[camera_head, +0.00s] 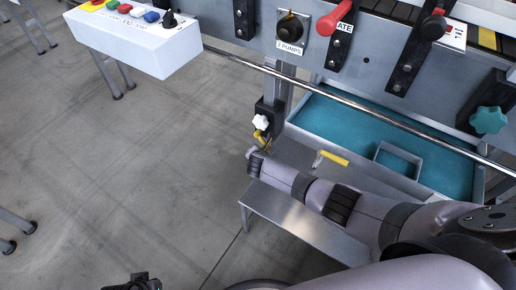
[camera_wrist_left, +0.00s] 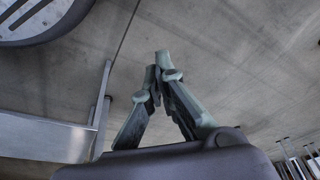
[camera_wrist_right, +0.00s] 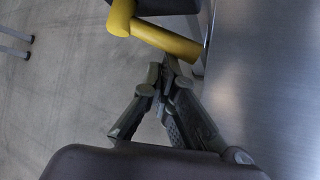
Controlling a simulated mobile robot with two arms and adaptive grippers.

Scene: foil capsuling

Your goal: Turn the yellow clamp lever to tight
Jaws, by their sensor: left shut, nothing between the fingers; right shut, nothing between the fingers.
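The yellow clamp lever (camera_head: 261,136) is on a black clamp block on the rail's post, below a white star knob (camera_head: 261,122). In the right wrist view the lever (camera_wrist_right: 168,41) slants down to the right from a round yellow hub (camera_wrist_right: 120,17). My right gripper (camera_head: 259,149) is shut and empty, just below the lever; its fingertips (camera_wrist_right: 167,66) sit close under the lever bar. I cannot tell whether they touch it. My left gripper (camera_wrist_left: 160,68) is shut and empty over bare floor, far from the lever.
A metal table or step (camera_head: 290,213) lies under my right arm. A long steel rail (camera_head: 350,113) crosses above. A white button box (camera_head: 135,40) is upper left.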

